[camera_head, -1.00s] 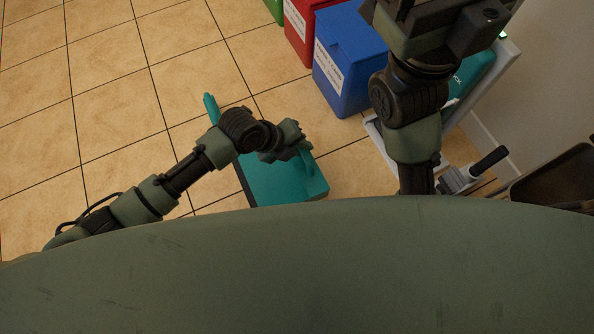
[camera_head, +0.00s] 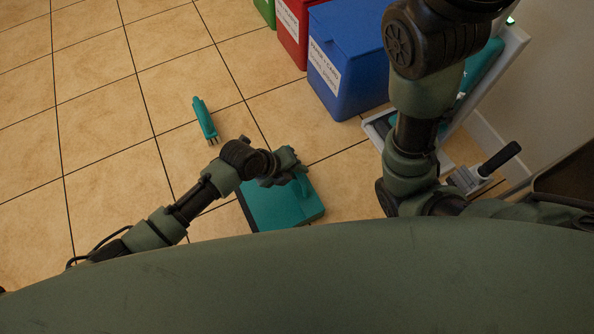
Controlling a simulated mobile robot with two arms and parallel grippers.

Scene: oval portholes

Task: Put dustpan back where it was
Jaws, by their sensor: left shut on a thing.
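The teal dustpan (camera_head: 287,208) is low in the lower middle of the head view, its near part cut off by my own body. My left gripper (camera_head: 292,170) is shut on it at its upright handle part; the fingers are partly hidden by the wrist. I cannot tell whether the dustpan touches the floor. A slim teal tool (camera_head: 204,118), with dark prongs at its lower end, lies on the tiles to the upper left, apart from the dustpan. My right arm hangs at the right, and its gripper does not show.
A blue bin (camera_head: 345,65), a red bin (camera_head: 290,28) and a green bin (camera_head: 265,12) stand at the back. A light-grey stand (camera_head: 490,85) with teal items is at the right wall. A black-handled tool (camera_head: 498,160) is nearby. Tiles at the left are clear.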

